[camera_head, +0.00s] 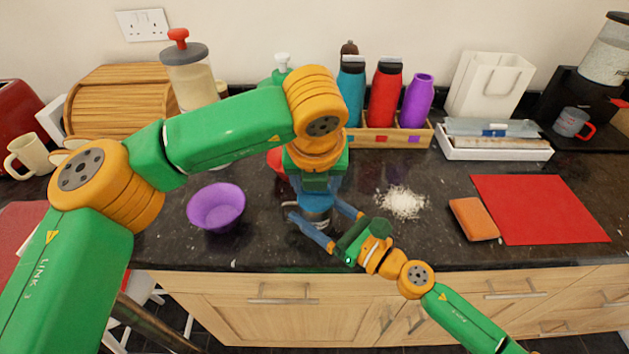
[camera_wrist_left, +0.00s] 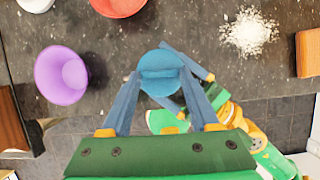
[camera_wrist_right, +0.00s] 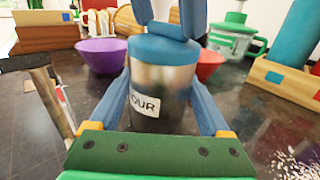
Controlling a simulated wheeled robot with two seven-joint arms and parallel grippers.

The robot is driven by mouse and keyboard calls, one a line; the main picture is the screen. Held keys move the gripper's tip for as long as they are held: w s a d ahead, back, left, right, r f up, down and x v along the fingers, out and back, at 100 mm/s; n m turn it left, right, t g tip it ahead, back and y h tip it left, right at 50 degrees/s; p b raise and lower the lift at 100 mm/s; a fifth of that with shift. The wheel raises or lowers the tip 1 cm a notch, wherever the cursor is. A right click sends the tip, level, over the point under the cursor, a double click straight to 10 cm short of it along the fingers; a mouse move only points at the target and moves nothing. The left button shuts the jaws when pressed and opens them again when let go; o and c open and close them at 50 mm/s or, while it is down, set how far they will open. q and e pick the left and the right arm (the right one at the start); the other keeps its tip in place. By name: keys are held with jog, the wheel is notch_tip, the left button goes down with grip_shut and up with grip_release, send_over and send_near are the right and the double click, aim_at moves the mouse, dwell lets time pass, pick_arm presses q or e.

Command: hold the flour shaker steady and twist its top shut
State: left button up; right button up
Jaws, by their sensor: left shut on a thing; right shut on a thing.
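The flour shaker (camera_wrist_right: 158,95) stands upright on the dark counter, a shiny metal body with a partly hidden white label ending in "OUR". Its blue top (camera_wrist_left: 160,72) sits on the body; I cannot tell how tightly. My left gripper (camera_wrist_left: 160,77) reaches down from above and is shut on the blue top, a finger on either side. My right gripper (camera_head: 315,211) comes in low from the front right and is shut on the metal body. In the head view, my left arm and fingers hide most of the shaker.
A purple bowl (camera_head: 217,208) stands left, with a red bowl (camera_wrist_right: 209,66) behind the shaker. A white powder pile (camera_head: 401,202), an orange sponge (camera_head: 474,219) and a red mat (camera_head: 545,210) lie right. A wooden rack (camera_head: 400,137) holds bottles behind. The counter's front edge is close.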

pick_arm(q)
jog(key=shift+n, duration=0.5)
jog(key=o, duration=1.4)
jog(key=v, duration=1.2)
jog(key=shift+d, duration=0.2)
